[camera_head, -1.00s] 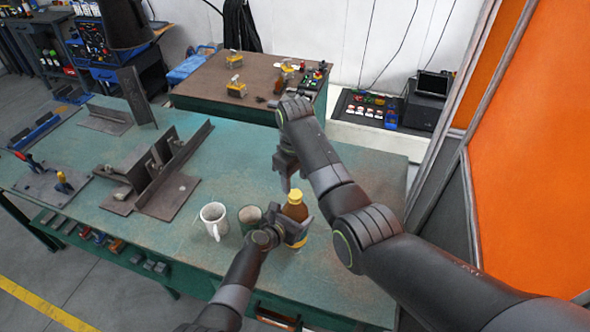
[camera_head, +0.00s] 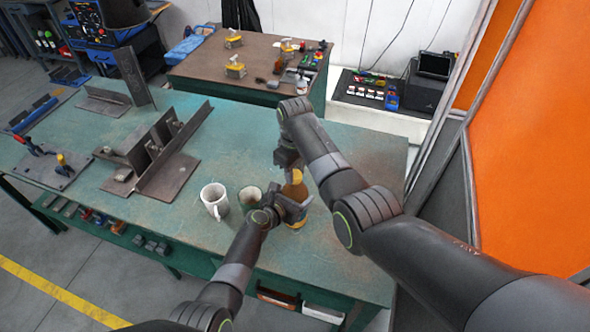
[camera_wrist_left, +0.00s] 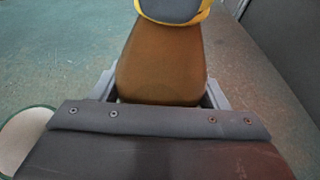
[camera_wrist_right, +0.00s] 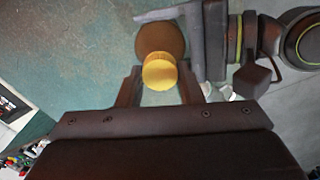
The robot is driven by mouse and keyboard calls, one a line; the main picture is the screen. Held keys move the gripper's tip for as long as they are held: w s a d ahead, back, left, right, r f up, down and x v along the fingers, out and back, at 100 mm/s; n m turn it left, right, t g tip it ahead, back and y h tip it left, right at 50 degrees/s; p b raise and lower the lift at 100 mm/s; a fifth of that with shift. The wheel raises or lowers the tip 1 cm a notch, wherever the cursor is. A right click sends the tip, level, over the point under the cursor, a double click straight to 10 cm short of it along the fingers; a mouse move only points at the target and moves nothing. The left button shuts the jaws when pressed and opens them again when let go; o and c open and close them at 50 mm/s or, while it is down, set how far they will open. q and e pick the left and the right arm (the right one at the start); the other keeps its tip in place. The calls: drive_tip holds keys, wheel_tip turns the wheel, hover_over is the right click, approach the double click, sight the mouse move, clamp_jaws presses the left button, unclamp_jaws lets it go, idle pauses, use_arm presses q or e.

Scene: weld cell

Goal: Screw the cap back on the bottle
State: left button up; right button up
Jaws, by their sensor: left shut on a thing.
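A brown bottle (camera_head: 297,192) with a yellow cap (camera_wrist_right: 160,72) on top stands upright on the green table (camera_head: 215,245). My left gripper (camera_head: 292,209) is shut around the bottle's body. In the left wrist view the brown bottle body (camera_wrist_left: 162,62) fills the space between the fingers, with a yellow-edged grey band beyond. My right gripper (camera_wrist_right: 160,78) is directly above the bottle, pointing down. Its fingers stand apart on either side of the cap, with narrow gaps. In the head view the right gripper (camera_head: 289,160) partly hides the cap.
A white mug (camera_head: 214,202) and another cup (camera_head: 250,196) stand just left of the bottle, near my left gripper. A steel angle fixture (camera_head: 165,158) is farther left. A brown-topped table (camera_head: 205,66) stands behind. The table right of the bottle is largely covered by my right arm.

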drive_tip(key=shift+c, duration=0.8)
drive_tip(key=m, duration=0.7)
drive_tip(key=shift+m, duration=0.4)
drive_tip(key=m, duration=0.7)
drive_tip(key=o, duration=1.2)
drive_tip(key=shift+c, duration=0.2)
drive_tip(key=shift+r, duration=0.1)
wheel_tip(320, 180, up, 12)
